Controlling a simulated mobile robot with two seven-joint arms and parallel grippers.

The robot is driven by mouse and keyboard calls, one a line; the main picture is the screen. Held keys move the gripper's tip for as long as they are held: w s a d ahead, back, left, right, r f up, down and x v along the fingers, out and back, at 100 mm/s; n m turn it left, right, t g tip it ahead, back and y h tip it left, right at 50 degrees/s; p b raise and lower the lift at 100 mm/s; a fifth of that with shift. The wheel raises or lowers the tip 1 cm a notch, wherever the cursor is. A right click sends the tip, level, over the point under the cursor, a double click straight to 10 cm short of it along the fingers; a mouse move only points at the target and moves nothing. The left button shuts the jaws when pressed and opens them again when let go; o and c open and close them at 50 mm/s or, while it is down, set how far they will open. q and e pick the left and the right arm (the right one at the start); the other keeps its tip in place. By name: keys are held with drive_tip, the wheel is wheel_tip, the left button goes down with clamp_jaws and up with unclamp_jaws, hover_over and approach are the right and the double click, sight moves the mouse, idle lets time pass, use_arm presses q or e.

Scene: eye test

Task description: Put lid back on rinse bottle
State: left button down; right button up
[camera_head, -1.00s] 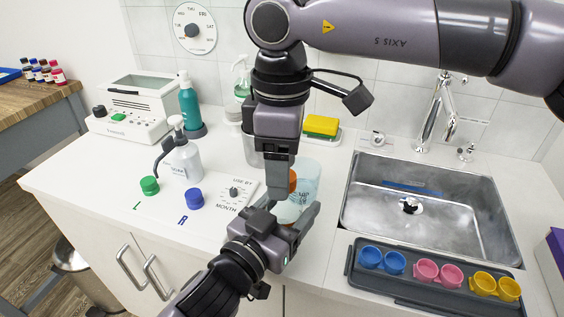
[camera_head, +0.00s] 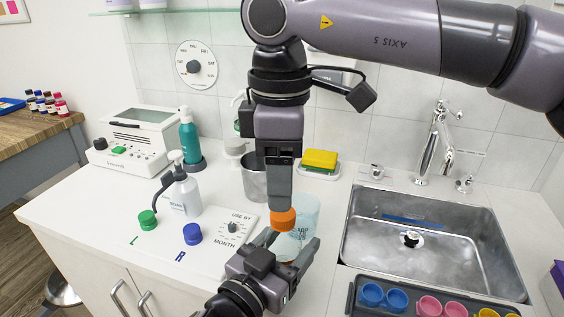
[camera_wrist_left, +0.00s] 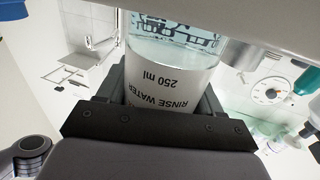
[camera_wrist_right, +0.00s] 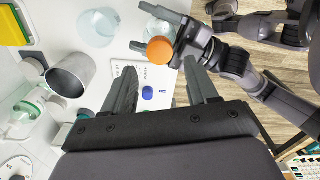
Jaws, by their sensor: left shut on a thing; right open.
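The rinse bottle (camera_head: 289,247) is clear with pale liquid. Its label reads "RINSE WATER 250 ml" in the left wrist view (camera_wrist_left: 172,90). My left gripper (camera_head: 285,262) is shut around its body. The orange lid (camera_head: 283,220) shows at the bottle's top; I cannot tell whether it is fully seated. The lid also shows from above in the right wrist view (camera_wrist_right: 160,50). My right gripper (camera_head: 281,203) is open and empty, pointing down just above the lid. Its fingers (camera_wrist_right: 163,88) are spread wide in the right wrist view.
A light-blue clear beaker (camera_head: 306,208) stands close behind the bottle. A metal cup (camera_head: 256,178) is further back. Green (camera_head: 147,220) and blue (camera_head: 192,234) caps and a wash bottle (camera_head: 182,192) stand left. The sink (camera_head: 433,235) and a cup tray (camera_head: 352,300) are right.

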drive_tip(key=n, duration=0.4)
drive_tip(key=shift+r, duration=0.2)
drive_tip(key=n, duration=0.5)
drive_tip(key=shift+r, duration=0.2)
drive_tip(key=n, duration=0.4)
drive_tip(key=shift+r+n, duration=0.2)
drive_tip(key=shift+n, duration=0.1)
drive_tip(key=n, duration=0.4)
drive_tip(key=shift+r+n, duration=0.2)
drive_tip(key=shift+n, duration=0.1)
drive_tip(key=n, duration=0.4)
drive_tip(key=shift+d+r+n, duration=0.1)
drive_tip(key=shift+r+n, duration=0.1)
drive_tip(key=shift+n, duration=0.1)
drive_tip(key=n, duration=0.4)
drive_tip(key=shift+r+n, duration=0.2)
drive_tip(key=shift+n, duration=0.1)
drive_tip(key=n, duration=0.4)
drive_tip(key=shift+r+n, duration=0.15)
drive_tip(key=shift+n, duration=0.15)
drive_tip(key=n, duration=0.5)
drive_tip(key=shift+r, duration=0.25)
drive_tip(key=shift+f, duration=0.15)
